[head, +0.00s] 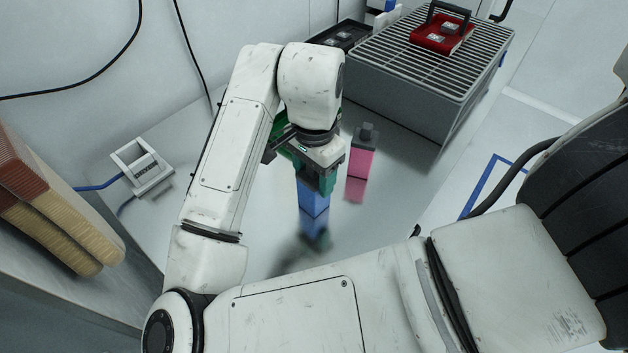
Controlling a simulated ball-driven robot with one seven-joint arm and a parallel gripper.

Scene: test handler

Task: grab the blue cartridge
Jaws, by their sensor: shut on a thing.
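The blue cartridge (313,199) is in the head view, near the middle, upright at the pale, shiny table (268,235). My gripper (314,180) is over it, pointing down, with its green fingers around the upper part of the cartridge. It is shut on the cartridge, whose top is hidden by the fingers. A reflection shows below the cartridge; I cannot tell whether its base touches the table.
A pink cartridge (359,163) with a dark top stands just right of my gripper. A grey grated box (425,85) behind it carries a red case (441,33). A white socket block (142,168) sits at the left. The table front is clear.

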